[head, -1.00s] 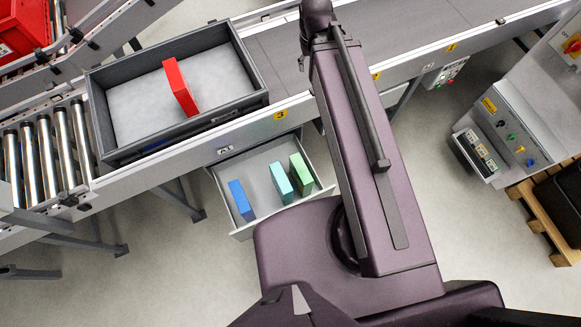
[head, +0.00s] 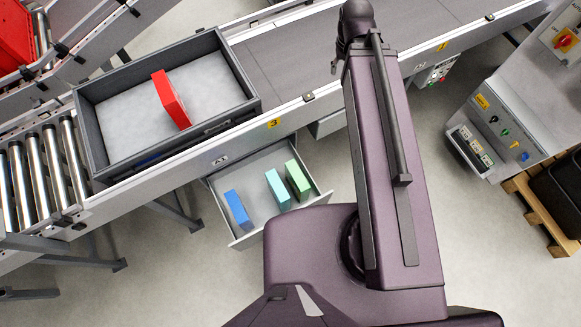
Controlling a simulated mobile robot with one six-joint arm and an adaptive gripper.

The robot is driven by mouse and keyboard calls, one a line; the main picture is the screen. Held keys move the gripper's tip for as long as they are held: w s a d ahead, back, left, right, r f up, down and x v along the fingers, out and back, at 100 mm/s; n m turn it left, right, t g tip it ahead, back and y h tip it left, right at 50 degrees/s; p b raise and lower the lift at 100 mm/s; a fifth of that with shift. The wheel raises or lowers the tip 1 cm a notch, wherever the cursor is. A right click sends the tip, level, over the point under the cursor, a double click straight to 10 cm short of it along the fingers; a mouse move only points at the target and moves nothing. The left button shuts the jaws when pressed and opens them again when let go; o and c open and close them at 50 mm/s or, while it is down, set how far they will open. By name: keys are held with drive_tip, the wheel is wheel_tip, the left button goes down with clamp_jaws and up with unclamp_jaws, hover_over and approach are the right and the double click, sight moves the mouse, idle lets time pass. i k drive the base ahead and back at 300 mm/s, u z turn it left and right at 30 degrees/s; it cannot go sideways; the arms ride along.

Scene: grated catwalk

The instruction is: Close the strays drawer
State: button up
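An open drawer (head: 262,222) sticks out from under the conveyor at the centre of the head view. I take it for the strays drawer, but its label (head: 221,161) is too small to read surely. It holds a blue block (head: 237,208), a turquoise block (head: 277,188) and a green block (head: 298,180), all standing on edge. My arm rises to the right of the drawer, and my body covers the floor in front of its right part. My gripper is not in view.
A grey tote (head: 88,131) with a red block (head: 171,99) sits on the conveyor above the drawer. Rollers (head: 40,178) lie at left. A control cabinet (head: 500,125) and a wooden pallet (head: 540,215) stand at right. Floor left of the drawer is clear beyond the conveyor legs.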

sight(247, 176)
drive_tip(key=z, duration=0.1)
drive_tip(key=k, duration=1.95)
drive_tip(key=u, duration=0.35)
drive_tip(key=i, duration=1)
drive_tip(key=u, duration=0.1)
